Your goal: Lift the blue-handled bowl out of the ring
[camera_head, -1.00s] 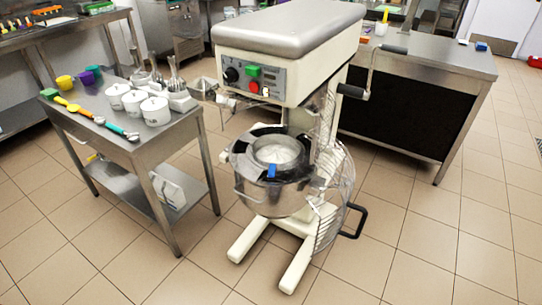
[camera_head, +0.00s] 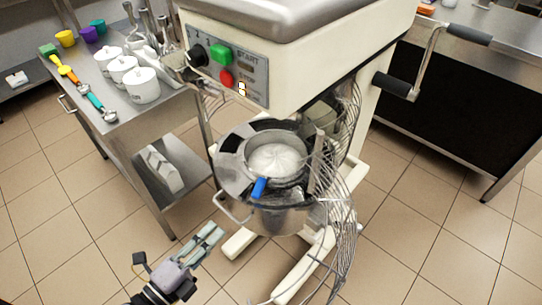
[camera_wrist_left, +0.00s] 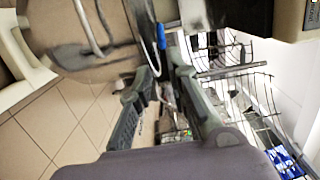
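The steel bowl (camera_head: 276,160) with its blue handle (camera_head: 259,187) sits inside the dark ring (camera_head: 233,150) on top of the mixer's large bowl (camera_head: 275,218). The blue handle points toward the front. My left gripper (camera_head: 215,230) is below and left of the handle, in front of the mixer, touching nothing that I can see. In the left wrist view the blue handle (camera_wrist_left: 161,36) shows just beyond the fingertips (camera_wrist_left: 160,68). The fingers are apart with nothing between them. My right gripper is in neither view.
The mixer's wire guard (camera_head: 345,210) stands to the right of the bowl, and the mixer head (camera_head: 290,60) overhangs it. A steel table (camera_head: 140,130) with white pots (camera_head: 142,85) and spoons is at the left. Tiled floor in front is clear.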

